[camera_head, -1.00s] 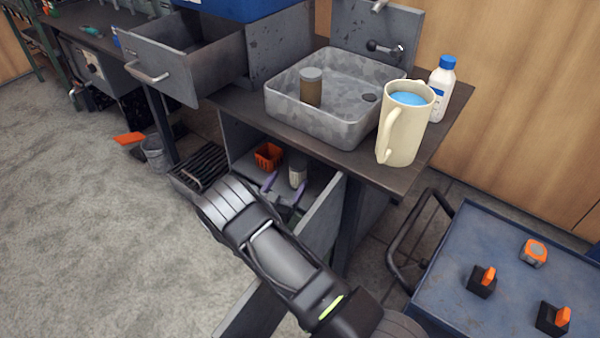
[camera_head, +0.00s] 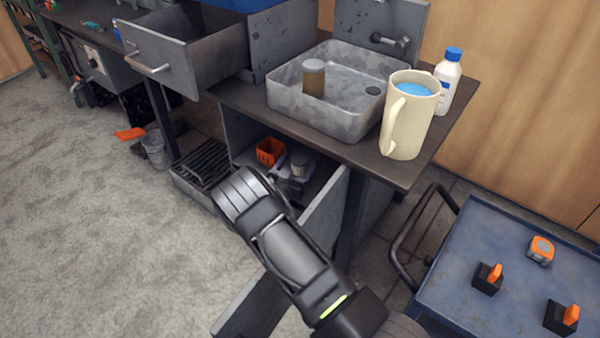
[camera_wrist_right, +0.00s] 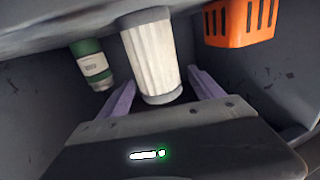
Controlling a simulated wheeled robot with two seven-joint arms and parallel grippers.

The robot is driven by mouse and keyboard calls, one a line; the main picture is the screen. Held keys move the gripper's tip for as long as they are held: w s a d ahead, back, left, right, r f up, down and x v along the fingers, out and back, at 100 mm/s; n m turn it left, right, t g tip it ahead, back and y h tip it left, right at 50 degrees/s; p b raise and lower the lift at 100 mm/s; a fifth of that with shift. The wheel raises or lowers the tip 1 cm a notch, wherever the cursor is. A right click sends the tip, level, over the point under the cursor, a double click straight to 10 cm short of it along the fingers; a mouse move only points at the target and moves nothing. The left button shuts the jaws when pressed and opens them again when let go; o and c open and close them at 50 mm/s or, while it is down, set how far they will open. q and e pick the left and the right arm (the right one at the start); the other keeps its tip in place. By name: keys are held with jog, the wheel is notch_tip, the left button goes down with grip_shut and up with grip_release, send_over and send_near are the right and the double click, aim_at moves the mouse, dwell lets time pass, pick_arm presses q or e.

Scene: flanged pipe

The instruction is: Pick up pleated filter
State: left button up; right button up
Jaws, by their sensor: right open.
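The pleated filter (camera_wrist_right: 153,55) is a white ribbed cylinder with grey end caps. It stands in the open compartment under the sink counter and shows small and partly hidden in the head view (camera_head: 299,161). My right gripper (camera_wrist_right: 160,88) is open, with its two purple fingers on either side of the filter in the wrist view. I cannot tell whether either finger touches it. In the head view my right arm reaches into the compartment from below. My left gripper is not in view.
An orange basket (camera_wrist_right: 240,22) stands right of the filter and a green-and-white can (camera_wrist_right: 92,65) left of it in the wrist view. The compartment's open door (camera_head: 325,215) and the counter edge (camera_head: 345,150) are close to my right arm. A blue cart (camera_head: 480,250) stands at right.

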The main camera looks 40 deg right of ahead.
jog(key=shift+w+d, duration=0.2)
jog(key=shift+d, duration=0.1)
dwell(0.4)
jog(key=c, duration=1.5)
jog(key=shift+c, duration=0.2)
notch_tip(320, 180, up, 10)
jog(key=p, duration=0.3)
jog(key=shift+p, duration=0.4)
